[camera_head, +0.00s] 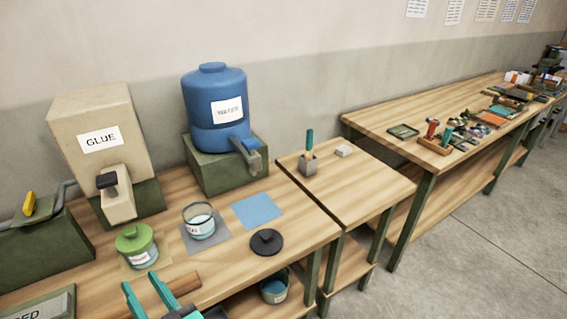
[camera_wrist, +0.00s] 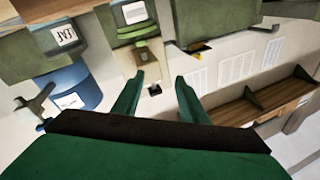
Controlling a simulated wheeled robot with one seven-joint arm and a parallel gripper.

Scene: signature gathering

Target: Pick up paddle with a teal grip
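A paddle with a teal grip (camera_head: 309,141) stands upright in a small grey holder (camera_head: 308,166) on the wooden table right of the blue jug. Its lower part is hidden inside the holder. My gripper (camera_head: 140,283) is at the bottom of the head view, over the front of the left table, well to the left of and nearer than the paddle. In the wrist view my gripper (camera_wrist: 156,90) has its two green fingers spread apart with nothing between them. I cannot make out the paddle in the wrist view.
A glue dispenser (camera_head: 95,120), a blue jug (camera_head: 214,88), a green-lidded jar (camera_head: 135,240), a glass jar (camera_head: 200,218) and a black lid (camera_head: 266,242) crowd the left table. A pale block (camera_head: 343,151) lies near the holder. The holder's table is otherwise clear.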

